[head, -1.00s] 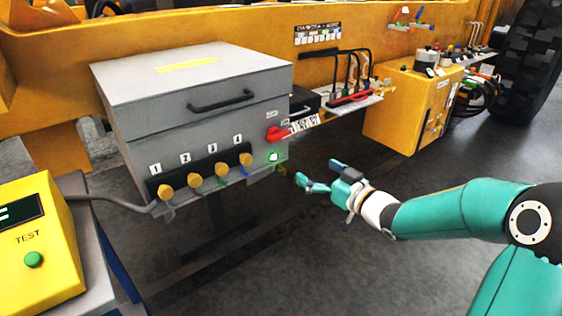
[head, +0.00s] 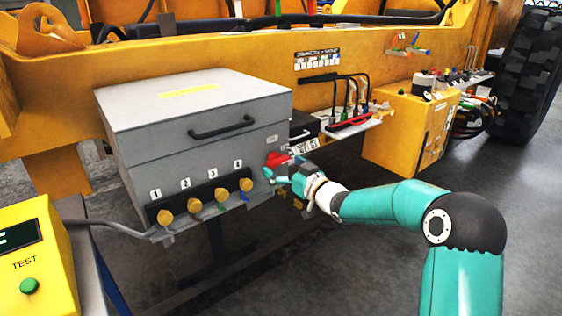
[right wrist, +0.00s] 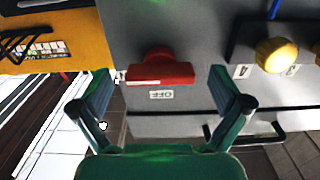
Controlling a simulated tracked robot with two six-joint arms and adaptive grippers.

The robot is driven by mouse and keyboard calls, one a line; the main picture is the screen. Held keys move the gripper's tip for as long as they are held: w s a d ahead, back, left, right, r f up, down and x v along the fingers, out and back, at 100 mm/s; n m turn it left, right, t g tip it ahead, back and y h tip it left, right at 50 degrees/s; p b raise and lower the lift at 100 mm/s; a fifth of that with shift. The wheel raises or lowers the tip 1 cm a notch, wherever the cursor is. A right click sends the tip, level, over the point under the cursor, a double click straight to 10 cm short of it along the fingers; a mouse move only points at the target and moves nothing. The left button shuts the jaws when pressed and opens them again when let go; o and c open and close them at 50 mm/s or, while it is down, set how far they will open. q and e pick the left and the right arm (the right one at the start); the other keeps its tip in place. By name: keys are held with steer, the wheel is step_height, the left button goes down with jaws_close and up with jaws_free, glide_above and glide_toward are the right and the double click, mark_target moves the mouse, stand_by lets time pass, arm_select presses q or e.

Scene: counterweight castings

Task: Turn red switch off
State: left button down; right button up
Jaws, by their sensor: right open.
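The red switch (head: 277,159) is on the right end of the grey box (head: 150,145)'s front face. My right gripper (head: 279,172) is at the switch, partly covering it in the head view. In the right wrist view the red switch (right wrist: 160,70) sits between the two spread fingers of the open gripper (right wrist: 160,88), with a gap on each side. An upside-down OFF label (right wrist: 161,95) shows beside the switch. My left gripper is out of view.
Several yellow knobs (head: 194,205) line the box's lower front, left of the switch. A black handle (head: 222,127) sits above. A yellow tester (head: 35,270) stands at lower left. A rack with cables (head: 350,122) and a yellow cabinet (head: 405,130) are to the right.

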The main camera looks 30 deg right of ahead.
steer(key=shift+w, duration=1)
